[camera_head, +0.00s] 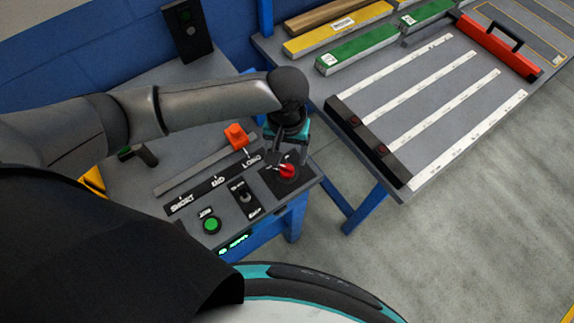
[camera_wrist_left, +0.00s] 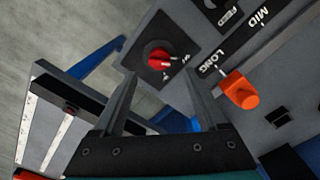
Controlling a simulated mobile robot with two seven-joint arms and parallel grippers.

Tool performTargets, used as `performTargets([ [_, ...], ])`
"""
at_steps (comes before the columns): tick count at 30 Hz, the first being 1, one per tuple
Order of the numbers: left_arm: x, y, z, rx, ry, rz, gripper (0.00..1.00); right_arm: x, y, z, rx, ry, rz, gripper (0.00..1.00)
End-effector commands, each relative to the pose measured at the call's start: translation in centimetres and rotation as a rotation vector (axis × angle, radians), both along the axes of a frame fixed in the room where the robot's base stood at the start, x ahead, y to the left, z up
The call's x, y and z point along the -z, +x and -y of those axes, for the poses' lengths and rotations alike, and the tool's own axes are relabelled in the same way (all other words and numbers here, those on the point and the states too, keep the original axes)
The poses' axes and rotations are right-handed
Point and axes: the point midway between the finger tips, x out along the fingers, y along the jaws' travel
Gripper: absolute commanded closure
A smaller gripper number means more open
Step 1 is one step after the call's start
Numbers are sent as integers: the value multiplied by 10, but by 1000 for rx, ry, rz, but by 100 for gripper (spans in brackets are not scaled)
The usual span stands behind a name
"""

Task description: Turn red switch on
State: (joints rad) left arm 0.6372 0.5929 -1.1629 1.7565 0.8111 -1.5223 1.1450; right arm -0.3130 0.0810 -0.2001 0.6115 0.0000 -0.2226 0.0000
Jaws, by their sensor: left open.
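The red switch (camera_head: 287,171) is a round rotary knob on a dark square plate at the right corner of the grey control panel. In the left wrist view the red switch (camera_wrist_left: 159,58) shows a pale pointer mark, with small white lettering beside it. My left gripper (camera_head: 279,160) is over that corner, just beside the knob. In the left wrist view my left gripper (camera_wrist_left: 160,85) is open and empty, its two fingers apart, with the knob beyond the left fingertip. I cannot tell whether a finger touches the knob. My right gripper is not in view.
An orange slider (camera_head: 236,135) stands by the LONG label, close to my left gripper. A green button (camera_head: 212,225) and a black switch plate (camera_head: 244,197) are on the same panel. A table with white-striped rails (camera_head: 430,100) stands to the right, across a floor gap.

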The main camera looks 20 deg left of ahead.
Motion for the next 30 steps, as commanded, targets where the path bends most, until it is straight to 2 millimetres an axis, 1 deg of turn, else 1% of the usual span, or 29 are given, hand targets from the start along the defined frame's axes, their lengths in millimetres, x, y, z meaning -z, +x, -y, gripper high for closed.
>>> performTargets([
  [1,13,-1,0,0,2,-3,24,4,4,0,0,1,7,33],
  [3,27,-1,0,0,1,-2,24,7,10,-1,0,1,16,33],
  [6,44,-1,0,2,1,-1,24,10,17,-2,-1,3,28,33],
  [9,56,0,1,2,0,0,24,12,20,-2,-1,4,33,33],
  [12,63,0,1,2,-1,0,24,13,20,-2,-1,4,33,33],
  [15,66,0,1,2,-2,0,24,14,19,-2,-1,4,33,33],
  [22,66,0,1,2,-1,1,24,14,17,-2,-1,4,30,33],
  [23,66,0,1,2,-1,1,26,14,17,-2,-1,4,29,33],
  [30,66,0,1,2,-1,1,53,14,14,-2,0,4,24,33],
])
